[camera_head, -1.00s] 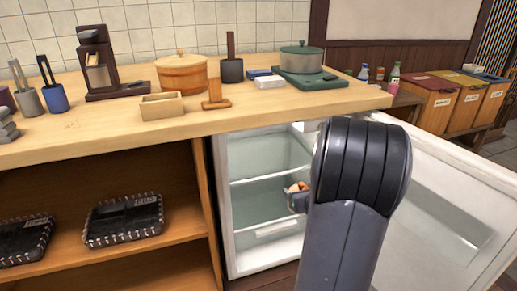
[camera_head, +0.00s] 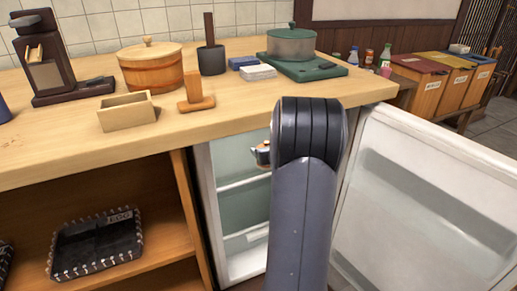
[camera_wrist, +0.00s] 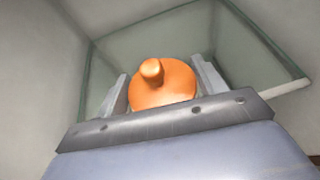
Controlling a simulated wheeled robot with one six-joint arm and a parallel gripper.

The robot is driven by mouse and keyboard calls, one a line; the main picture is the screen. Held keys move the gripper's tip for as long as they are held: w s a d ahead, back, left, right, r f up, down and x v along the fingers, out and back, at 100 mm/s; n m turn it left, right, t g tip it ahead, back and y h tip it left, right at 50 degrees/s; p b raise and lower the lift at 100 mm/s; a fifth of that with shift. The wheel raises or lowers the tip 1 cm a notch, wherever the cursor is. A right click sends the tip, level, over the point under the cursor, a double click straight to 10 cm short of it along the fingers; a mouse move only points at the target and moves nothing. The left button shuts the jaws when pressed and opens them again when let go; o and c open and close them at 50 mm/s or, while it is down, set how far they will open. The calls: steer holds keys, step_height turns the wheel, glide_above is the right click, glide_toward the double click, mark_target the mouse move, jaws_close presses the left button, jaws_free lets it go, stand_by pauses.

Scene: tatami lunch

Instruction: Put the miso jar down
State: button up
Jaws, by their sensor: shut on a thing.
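The miso jar (camera_wrist: 163,86) has an orange lid with a round knob and shows from above in the wrist view. My gripper (camera_wrist: 162,82) is shut on it, one grey finger on each side. In the head view, my gripper (camera_head: 262,156) and a small part of the jar show just left of my arm, inside the open fridge (camera_head: 232,222), above its upper shelf. My arm hides most of the jar there. In the wrist view a glass shelf (camera_wrist: 225,40) lies beyond and below the jar; whether they touch I cannot tell.
The fridge door (camera_head: 425,205) stands open at the right. The wooden counter (camera_head: 150,145) above the fridge holds a wooden tub (camera_head: 150,70), a green pot (camera_head: 291,46) and a small open box (camera_head: 126,112). A black basket (camera_head: 95,245) sits on the shelf at lower left.

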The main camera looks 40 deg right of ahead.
steer(key=shift+b+x, duration=1.05)
steer(key=shift+x, duration=2.75)
steer(key=shift+f, duration=0.25)
steer(key=shift+a+f, duration=0.1)
steer(key=shift+f, duration=0.05)
steer(key=o, duration=1.3)
